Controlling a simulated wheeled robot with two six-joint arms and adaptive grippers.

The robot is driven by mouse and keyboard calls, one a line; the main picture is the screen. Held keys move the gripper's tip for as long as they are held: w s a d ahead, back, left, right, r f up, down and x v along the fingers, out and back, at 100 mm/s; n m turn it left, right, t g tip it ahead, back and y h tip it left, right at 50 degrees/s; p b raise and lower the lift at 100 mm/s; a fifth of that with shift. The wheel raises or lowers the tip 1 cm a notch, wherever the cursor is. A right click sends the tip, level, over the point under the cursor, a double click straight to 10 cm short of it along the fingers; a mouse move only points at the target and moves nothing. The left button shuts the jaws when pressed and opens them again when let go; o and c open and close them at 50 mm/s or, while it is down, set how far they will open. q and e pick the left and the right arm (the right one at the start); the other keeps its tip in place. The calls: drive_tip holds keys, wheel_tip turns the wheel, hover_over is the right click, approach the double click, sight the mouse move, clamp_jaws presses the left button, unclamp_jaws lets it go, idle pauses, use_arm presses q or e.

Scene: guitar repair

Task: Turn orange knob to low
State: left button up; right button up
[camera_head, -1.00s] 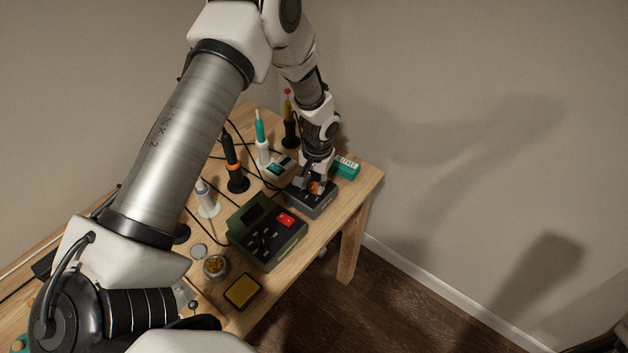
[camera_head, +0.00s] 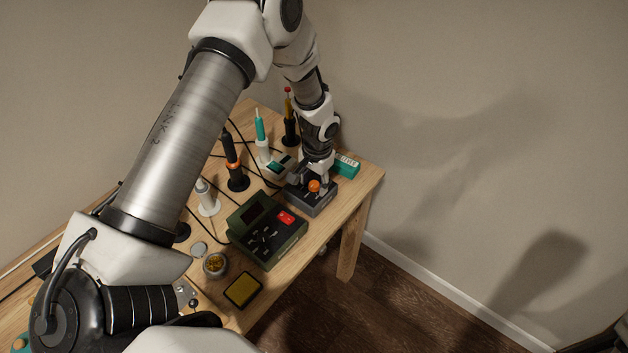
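The orange knob (camera_head: 314,186) sits on top of a small dark grey box (camera_head: 318,204) near the right end of the wooden table. My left gripper (camera_head: 312,176) points down over the box, with its fingers right at the knob's far side. The knob's front face shows clear of the fingers. The fingers are small and dark here, so I cannot tell whether they touch the knob or how wide they stand. Any low marking on the box is too small to read. My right gripper is not in view.
A green station with a red display (camera_head: 268,232) stands left of the grey box. A teal box (camera_head: 346,166) lies just behind it. Several soldering irons in holders, such as an orange-ringed one (camera_head: 233,166), stand to the left with cables. A yellow sponge tray (camera_head: 243,290) lies in front.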

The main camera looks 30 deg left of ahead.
sight(318, 186)
use_arm(q)
drive_tip(key=shift+w, duration=0.15)
wheel_tip(318, 186, up, 12)
drive_tip(key=shift+d, duration=0.4)
drive_tip(key=shift+f, duration=0.1)
idle(0.3)
